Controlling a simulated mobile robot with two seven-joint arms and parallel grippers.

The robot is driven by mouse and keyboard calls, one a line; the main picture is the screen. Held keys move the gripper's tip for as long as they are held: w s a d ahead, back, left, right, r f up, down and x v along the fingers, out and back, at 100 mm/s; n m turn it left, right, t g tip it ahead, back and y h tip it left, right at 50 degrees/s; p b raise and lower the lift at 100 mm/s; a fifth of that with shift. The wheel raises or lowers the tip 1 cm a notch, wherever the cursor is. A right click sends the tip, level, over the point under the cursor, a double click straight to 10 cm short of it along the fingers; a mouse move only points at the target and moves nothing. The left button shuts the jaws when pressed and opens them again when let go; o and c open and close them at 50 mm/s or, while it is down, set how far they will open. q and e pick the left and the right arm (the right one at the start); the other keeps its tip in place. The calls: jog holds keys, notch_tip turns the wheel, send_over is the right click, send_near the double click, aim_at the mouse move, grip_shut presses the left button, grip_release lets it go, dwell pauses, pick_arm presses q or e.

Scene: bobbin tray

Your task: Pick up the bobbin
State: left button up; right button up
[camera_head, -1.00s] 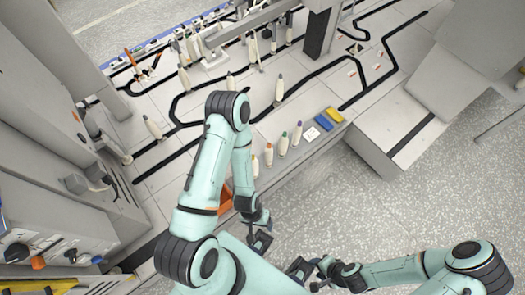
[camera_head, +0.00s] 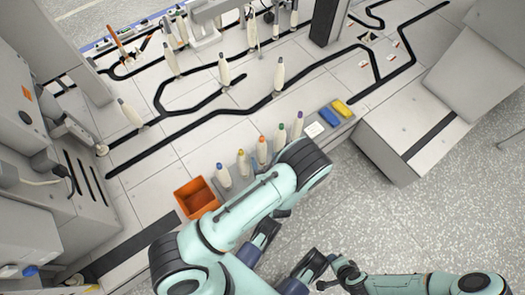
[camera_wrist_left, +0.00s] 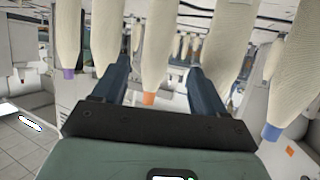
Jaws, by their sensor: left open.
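Several upright cream bobbins with coloured tips stand in a row along the table's front edge: blue (camera_head: 222,177), yellow (camera_head: 242,163), orange (camera_head: 262,152), green (camera_head: 280,137) and purple (camera_head: 298,124). In the left wrist view they appear inverted, tips down. There my left gripper (camera_wrist_left: 159,70) is open, its dark blue fingers apart. The orange-tipped bobbin (camera_wrist_left: 150,55) shows between them, the purple-tipped one (camera_wrist_left: 70,35) to the left, the blue-tipped one (camera_wrist_left: 290,85) to the right. I cannot tell if anything touches. In the head view my forearm hides most of this gripper.
An orange bin (camera_head: 195,198) stands left of the row. A white card (camera_head: 314,129), a blue block (camera_head: 329,115) and a yellow block (camera_head: 342,107) lie to its right. More bobbins stand farther back among black tracks. My right arm (camera_head: 410,284) is low, over the floor.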

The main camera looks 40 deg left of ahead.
aim_at(262, 152)
pick_arm(q)
jog(key=x, duration=0.4)
jog(key=shift+b, duration=0.35)
jog(key=x, duration=0.1)
jog(key=b+x, duration=0.1)
jog(key=x, duration=0.3)
jog(key=shift+w+a+r, duration=0.1)
jog(key=shift+w+r, duration=0.2)
jog(key=shift+w, duration=0.05)
jog(key=c, duration=1.1)
pick_arm(e)
jog(key=w+d+f, duration=0.1)
jog(key=w+f, duration=0.1)
jog(key=shift+w+d+f+h, duration=0.1)
jog(key=shift+d+f+h, duration=0.2)
jog(key=shift+d+f, duration=0.1)
pick_arm(q)
jog(key=shift+r, duration=0.15)
